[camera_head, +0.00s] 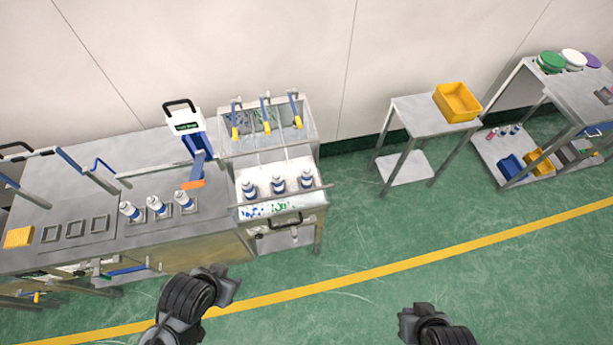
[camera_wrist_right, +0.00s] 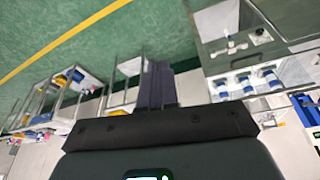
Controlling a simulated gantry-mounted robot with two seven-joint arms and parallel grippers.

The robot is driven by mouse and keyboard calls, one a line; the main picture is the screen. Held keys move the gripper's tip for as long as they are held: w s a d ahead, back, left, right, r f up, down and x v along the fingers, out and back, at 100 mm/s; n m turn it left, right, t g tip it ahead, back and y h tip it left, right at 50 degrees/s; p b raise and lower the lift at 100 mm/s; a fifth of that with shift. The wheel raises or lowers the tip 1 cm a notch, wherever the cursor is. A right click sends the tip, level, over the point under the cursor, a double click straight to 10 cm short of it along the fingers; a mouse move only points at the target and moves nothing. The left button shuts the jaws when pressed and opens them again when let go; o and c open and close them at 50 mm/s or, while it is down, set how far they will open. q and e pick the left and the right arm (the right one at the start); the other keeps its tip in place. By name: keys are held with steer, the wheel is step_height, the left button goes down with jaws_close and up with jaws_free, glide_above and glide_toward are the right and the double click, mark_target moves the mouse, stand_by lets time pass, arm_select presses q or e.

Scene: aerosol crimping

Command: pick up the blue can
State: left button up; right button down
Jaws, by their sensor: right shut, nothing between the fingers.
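Three white cans with blue bands stand in square holders on the left bench, such as the middle one (camera_head: 158,207). Three similar cans, such as the middle one (camera_head: 279,184), stand in a row on the front shelf of the middle station. That row also shows in the right wrist view (camera_wrist_right: 246,84). No all-blue can is seen. My right gripper (camera_wrist_right: 158,70) shows in the right wrist view, its dark fingers together and empty, apart from the cans. The head view shows dark parts of both my arms low in front, but no clear fingers. My left gripper is not in view.
The left bench carries a blue-and-white press (camera_head: 185,128) and a yellow block (camera_head: 18,238). Levers with yellow ends stand behind the middle cans. A small table with a yellow bin (camera_head: 457,102) and a shelved bench (camera_head: 480,150) stand right. The green floor in front is clear.

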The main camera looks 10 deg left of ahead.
steer(key=shift+d, duration=0.1)
steer(key=c, duration=1.7)
jaws_free()
steer(key=o, duration=1)
steer(key=shift+c, duration=0.2)
